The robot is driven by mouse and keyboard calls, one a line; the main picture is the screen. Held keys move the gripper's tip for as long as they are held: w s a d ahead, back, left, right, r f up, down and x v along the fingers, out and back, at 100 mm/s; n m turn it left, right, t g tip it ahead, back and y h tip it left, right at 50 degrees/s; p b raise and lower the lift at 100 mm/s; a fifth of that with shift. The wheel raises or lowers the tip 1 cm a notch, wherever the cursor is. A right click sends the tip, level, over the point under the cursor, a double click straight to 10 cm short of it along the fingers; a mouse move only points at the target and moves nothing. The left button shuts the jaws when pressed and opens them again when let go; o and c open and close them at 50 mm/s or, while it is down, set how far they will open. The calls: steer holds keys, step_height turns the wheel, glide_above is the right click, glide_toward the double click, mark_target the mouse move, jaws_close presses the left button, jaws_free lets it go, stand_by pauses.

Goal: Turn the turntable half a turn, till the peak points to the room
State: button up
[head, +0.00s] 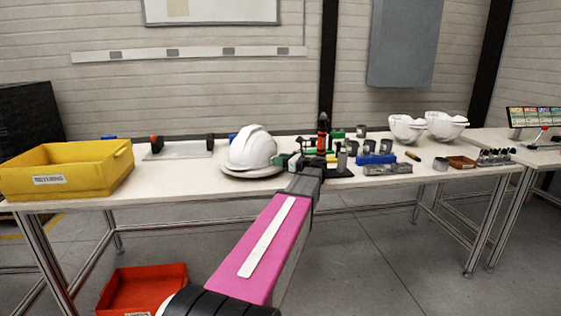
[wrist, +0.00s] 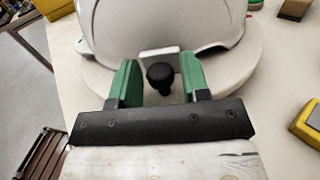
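A white helmet shell (head: 250,146) sits on a round, pale turntable (head: 240,174) on the workbench. In the wrist view the shell (wrist: 120,30) fills the top, with the turntable's rim (wrist: 245,75) around it. A black round knob (wrist: 160,74) stands at the near rim, in front of a small white plate (wrist: 155,55). My gripper (head: 290,160) is at the turntable's right side in the head view. Its green fingers (wrist: 159,84) are open, one on each side of the knob, with gaps between. I cannot tell for sure which way the peak points.
A yellow bin (head: 70,172) stands on the bench's left end. Right of my gripper are a dark stand with an orange-and-black tool (head: 322,135), blue blocks (head: 375,159) and two white shells (head: 445,125). A red bin (head: 145,290) is below the bench.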

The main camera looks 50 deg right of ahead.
steer(key=shift+s, duration=0.1)
steer(key=s, duration=0.3)
steer(key=s+d, duration=0.1)
steer(key=s, duration=0.3)
steer(key=s+d, duration=0.1)
steer(key=s, duration=0.2)
steer(key=shift+s, duration=0.25)
steer(key=shift+w, duration=0.1)
